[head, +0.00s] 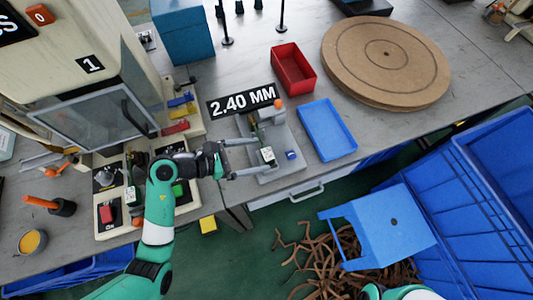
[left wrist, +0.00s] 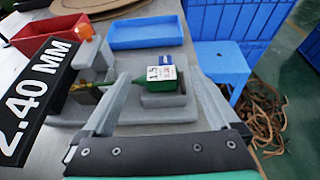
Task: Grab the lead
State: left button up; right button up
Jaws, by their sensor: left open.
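A small green block with a white label (head: 268,155) sits on a grey stand (head: 287,143); it looks like the end of the lead. In the left wrist view the labelled green block (left wrist: 161,73) has a tapered green tail pointing left toward a thin dark and yellow piece (left wrist: 90,85) in a grey holder. My left gripper (head: 254,157) is open. Its fingers reach toward the block from the left in the head view; in the left wrist view they lie on either side of it. I cannot tell whether they touch it. My right gripper is out of view.
A 2.40 MM display (head: 241,99) stands behind the stand. A red bin (head: 293,70) and a blue tray (head: 328,130) are close by. A machine (head: 105,110) stands at left. A blue stool (head: 385,228) and brown strips (head: 320,265) are on the floor.

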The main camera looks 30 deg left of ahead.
aim_at(267, 154)
pick_arm(q)
jog(key=b+x, duration=0.1)
jog(key=x, duration=0.1)
jog(key=b+x, duration=0.1)
jog(key=x, duration=0.1)
jog(key=shift+s+d+f, duration=0.1)
jog(key=shift+d+f, duration=0.05)
jog(key=shift+f, duration=0.3)
jog(key=shift+c, duration=0.2)
jog(key=c, duration=1.4)
